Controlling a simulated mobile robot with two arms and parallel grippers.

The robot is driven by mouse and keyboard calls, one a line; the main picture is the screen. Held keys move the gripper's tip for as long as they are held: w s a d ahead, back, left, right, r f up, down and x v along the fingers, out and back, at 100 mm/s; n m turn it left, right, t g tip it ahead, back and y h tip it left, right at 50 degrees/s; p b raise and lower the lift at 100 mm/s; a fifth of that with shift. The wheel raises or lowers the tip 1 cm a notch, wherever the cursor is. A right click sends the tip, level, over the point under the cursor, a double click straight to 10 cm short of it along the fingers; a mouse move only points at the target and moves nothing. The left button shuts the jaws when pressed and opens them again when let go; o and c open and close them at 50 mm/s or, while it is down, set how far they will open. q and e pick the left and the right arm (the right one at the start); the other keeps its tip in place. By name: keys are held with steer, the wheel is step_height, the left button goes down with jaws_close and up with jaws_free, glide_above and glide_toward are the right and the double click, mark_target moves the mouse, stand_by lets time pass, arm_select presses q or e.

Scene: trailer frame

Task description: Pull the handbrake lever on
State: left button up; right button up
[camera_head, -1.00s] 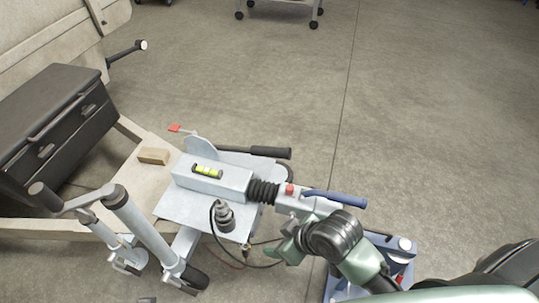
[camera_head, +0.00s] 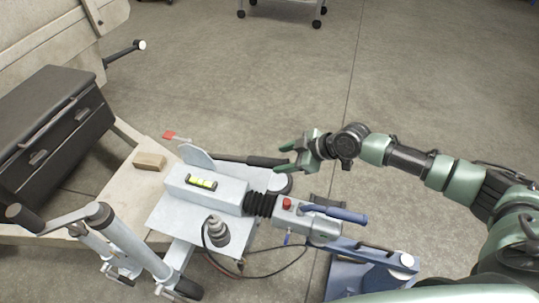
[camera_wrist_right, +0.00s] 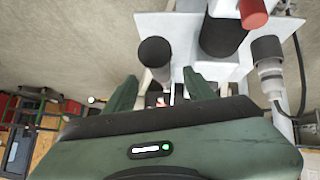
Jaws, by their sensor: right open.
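The handbrake lever (camera_head: 258,160), with a black grip, lies low and nearly level behind the grey coupling housing (camera_head: 205,187) in the head view. Its grip end points right, toward my right gripper (camera_head: 284,157). That gripper is open, with its green fingers at the grip end. In the right wrist view, a round black grip end (camera_wrist_right: 155,52) appears ahead of the gap between the two fingers (camera_wrist_right: 160,88). I cannot tell whether they touch it. My left gripper does not show.
A blue coupling handle (camera_head: 335,213), a red button (camera_head: 287,203) and black bellows (camera_head: 261,204) sit in front of the lever. A plug with a cable (camera_head: 216,231) stands nearby. A black toolbox (camera_head: 60,125) and a wooden block (camera_head: 150,161) lie left. Open floor is behind.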

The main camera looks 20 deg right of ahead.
mark_target(273, 161)
steer(key=shift+w+a, duration=0.1)
steer(key=shift+w, duration=0.1)
steer(key=b+x, duration=0.1)
steer(key=x, duration=0.5)
steer(key=shift+a+f, duration=0.1)
steer(key=shift+w+a+f, duration=0.3)
steer(key=shift+f, duration=0.05)
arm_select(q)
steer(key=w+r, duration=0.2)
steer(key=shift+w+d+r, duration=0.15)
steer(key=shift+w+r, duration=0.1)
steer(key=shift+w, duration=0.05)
arm_select(e)
jaws_close()
stand_by(0.4)
